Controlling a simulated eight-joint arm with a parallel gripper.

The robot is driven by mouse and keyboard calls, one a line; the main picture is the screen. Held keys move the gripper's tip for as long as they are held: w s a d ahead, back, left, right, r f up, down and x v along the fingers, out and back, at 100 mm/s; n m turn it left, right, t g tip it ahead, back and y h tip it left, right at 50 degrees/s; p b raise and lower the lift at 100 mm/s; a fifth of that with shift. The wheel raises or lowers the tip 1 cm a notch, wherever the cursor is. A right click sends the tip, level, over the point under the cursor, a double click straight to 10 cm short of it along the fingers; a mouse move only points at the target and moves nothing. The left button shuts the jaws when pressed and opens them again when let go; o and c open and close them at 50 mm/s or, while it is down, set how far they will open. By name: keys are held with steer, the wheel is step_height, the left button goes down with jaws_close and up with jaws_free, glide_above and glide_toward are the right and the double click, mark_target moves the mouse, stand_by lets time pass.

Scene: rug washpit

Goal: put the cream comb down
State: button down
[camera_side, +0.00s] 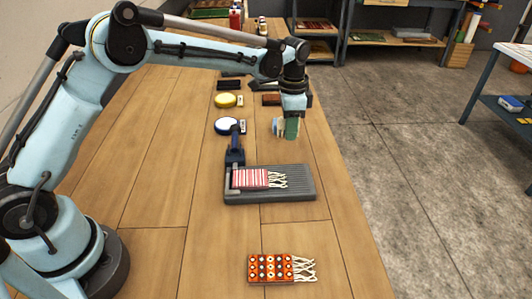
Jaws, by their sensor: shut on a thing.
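My gripper (292,114) is above the far right part of the wooden table, near its right edge, pointing down. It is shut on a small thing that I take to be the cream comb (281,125). A pale edge of it shows to the left of a green part (292,128) at the jaws. Its teeth are too small to make out. I cannot tell whether its lower edge touches the table (170,215).
An orange patterned rug piece (270,268) lies in front. White (227,125) and yellow (225,100) round things stand left of my gripper.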

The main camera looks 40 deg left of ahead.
mark_target(288, 149)
steer(key=shift+w+a+f, duration=0.2)
steer(key=shift+a+f, duration=0.05)
steer(key=shift+f, duration=1.9)
steer(key=shift+f, duration=0.15)
steer(key=c, duration=1)
jaws_free()
steer(key=shift+o, duration=0.2)
